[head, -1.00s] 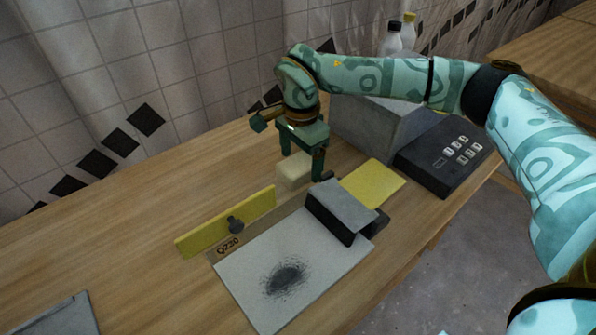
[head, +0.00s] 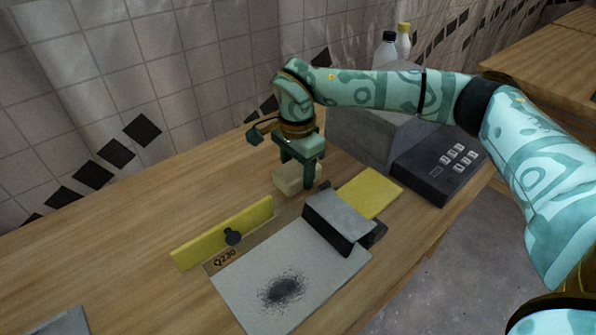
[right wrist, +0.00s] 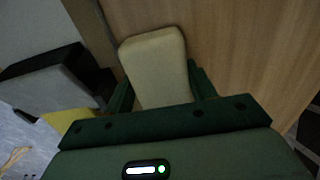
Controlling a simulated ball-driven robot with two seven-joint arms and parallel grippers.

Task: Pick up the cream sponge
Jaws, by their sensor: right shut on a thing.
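The cream sponge (head: 290,181) is a pale block on the wooden table, behind the grey panel. My right gripper (head: 298,180) is over it from above, with a finger on either side, shut on the sponge. In the right wrist view the sponge (right wrist: 156,65) sticks out between the two dark green fingers (right wrist: 160,90). I cannot tell whether the sponge touches the table or is just clear of it. My left gripper is not in view.
A grey panel with a dark smudge (head: 240,285) lies in front, with a dark grey block (head: 338,215) on its far end. A yellow strip (head: 215,238), a yellow sheet (head: 370,192), a black keypad box (head: 438,162) and a grey box (head: 365,138) stand close by.

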